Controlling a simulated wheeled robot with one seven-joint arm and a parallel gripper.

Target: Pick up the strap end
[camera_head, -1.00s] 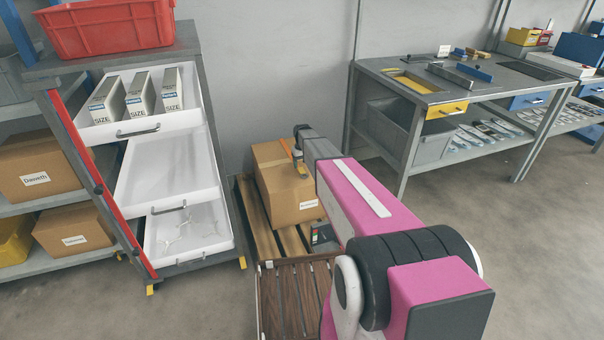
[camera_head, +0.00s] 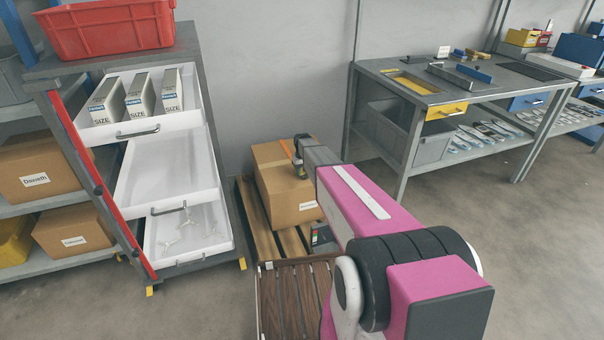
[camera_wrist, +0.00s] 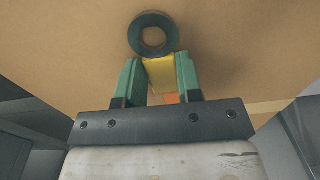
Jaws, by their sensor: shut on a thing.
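An orange strap (camera_head: 286,148) shows on top of a cardboard box (camera_head: 292,202), beside my gripper (camera_head: 299,169). In the wrist view my gripper (camera_wrist: 156,82) has its two green fingers on either side of a yellow piece, the strap end (camera_wrist: 161,74), and is shut on it. A patch of orange strap (camera_wrist: 172,98) shows lower between the fingers. A dark ring (camera_wrist: 134,36) lies just past the fingertips against the brown cardboard (camera_wrist: 235,45). My arm hides part of the box's right side in the head view.
The box stands on a wooden pallet (camera_head: 262,225) against the wall. A rack with white drawers (camera_head: 165,180) is close on the left. A grey workbench (camera_head: 385,72) stands at the right, with open floor in front of it.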

